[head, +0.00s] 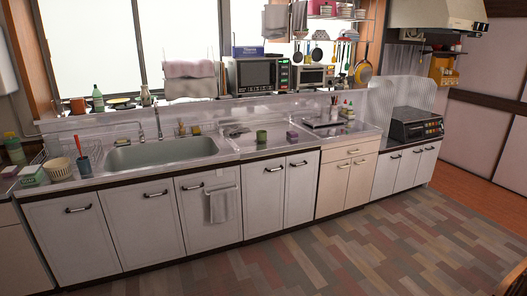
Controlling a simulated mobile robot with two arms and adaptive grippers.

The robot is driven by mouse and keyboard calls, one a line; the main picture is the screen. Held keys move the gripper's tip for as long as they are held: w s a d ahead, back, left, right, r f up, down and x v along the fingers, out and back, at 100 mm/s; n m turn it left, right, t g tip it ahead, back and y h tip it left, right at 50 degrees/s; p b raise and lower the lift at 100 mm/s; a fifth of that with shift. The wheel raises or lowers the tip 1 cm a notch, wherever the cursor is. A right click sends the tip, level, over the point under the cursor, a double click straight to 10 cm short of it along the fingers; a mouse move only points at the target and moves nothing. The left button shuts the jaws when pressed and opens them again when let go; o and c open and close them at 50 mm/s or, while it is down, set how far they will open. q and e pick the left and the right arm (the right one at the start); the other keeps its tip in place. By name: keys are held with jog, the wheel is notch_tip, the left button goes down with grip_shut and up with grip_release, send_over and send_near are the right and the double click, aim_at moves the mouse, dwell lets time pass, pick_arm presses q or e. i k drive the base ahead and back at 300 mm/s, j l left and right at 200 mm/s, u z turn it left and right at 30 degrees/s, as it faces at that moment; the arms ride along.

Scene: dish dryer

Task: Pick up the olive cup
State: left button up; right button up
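Neither of my grippers is in the head view, and nothing touches the cup.
The sink (165,153) with its faucet lies left of the cup. A microwave (262,75) stands on the shelf behind. A towel (222,205) hangs on a cabinet door. The wooden floor (330,250) in front is clear.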

aim_at(261, 135)
jog(key=i, duration=2.3)
